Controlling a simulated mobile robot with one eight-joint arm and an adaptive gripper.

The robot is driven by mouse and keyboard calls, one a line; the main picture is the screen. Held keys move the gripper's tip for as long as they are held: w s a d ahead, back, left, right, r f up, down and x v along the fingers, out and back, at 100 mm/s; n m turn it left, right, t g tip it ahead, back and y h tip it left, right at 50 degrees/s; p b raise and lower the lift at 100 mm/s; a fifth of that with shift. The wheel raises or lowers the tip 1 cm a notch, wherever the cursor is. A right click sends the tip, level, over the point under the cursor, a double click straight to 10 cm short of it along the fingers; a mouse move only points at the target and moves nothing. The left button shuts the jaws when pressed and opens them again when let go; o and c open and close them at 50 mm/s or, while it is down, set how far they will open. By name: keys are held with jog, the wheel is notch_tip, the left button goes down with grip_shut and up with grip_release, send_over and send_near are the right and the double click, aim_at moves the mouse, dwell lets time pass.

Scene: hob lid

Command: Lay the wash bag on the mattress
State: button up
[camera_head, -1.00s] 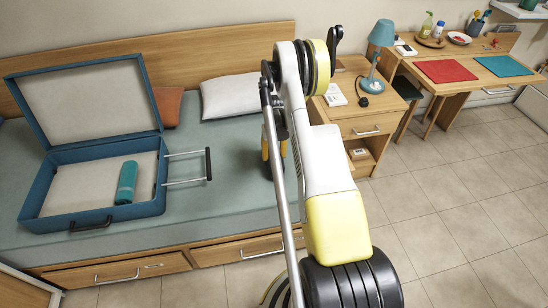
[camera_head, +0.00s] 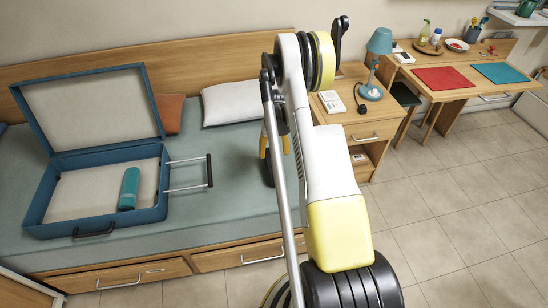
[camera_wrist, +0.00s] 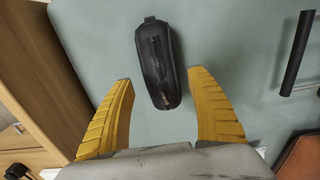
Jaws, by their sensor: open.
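The wash bag (camera_wrist: 157,62) is a dark, elongated pouch with a zip along its top, lying on the pale green mattress (camera_wrist: 240,45) in the wrist view. My gripper (camera_wrist: 160,80) is open, with its two yellow fingers apart. The near end of the bag shows between the fingertips, and neither finger appears to touch it. In the head view, my gripper (camera_head: 275,148) is over the mattress (camera_head: 225,175), right of the suitcase. My arm hides much of that spot, and the bag is hard to make out there.
An open blue suitcase (camera_head: 62,231) with a teal rolled item (camera_head: 129,188) lies on the bed, its handle (camera_head: 209,170) extended toward my gripper. A white pillow (camera_head: 232,102) and rust cushion (camera_head: 168,113) rest by the headboard. A wooden bedside cabinet (camera_head: 375,130) stands right.

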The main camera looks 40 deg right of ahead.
jog(key=a+r+n+t+p, duration=0.1)
jog(key=a+r, duration=0.5)
jog(key=r, duration=0.4)
jog(key=a+r+n+t+h, duration=0.1)
jog(key=a+r, duration=0.4)
jog(key=r, duration=0.4)
jog(key=a+r+n+t+p, duration=0.1)
jog(key=a+r, duration=0.5)
jog(key=r, duration=0.4)
jog(key=s+a+r+n+t, duration=0.1)
jog(key=s+a+r, duration=0.1)
jog(key=s+a, duration=0.4)
jog(key=s+a+r+n+t, duration=0.1)
jog(key=s+a+r, duration=0.2)
jog(key=s+a, duration=0.3)
jog(key=s+a+r+n+t+y, duration=0.1)
jog(key=s+a+r+t, duration=0.1)
jog(key=s+a, duration=0.3)
jog(key=shift+s+a+r, duration=0.25)
jog(key=shift+s+a, duration=0.15)
jog(key=shift+s, duration=0.3)
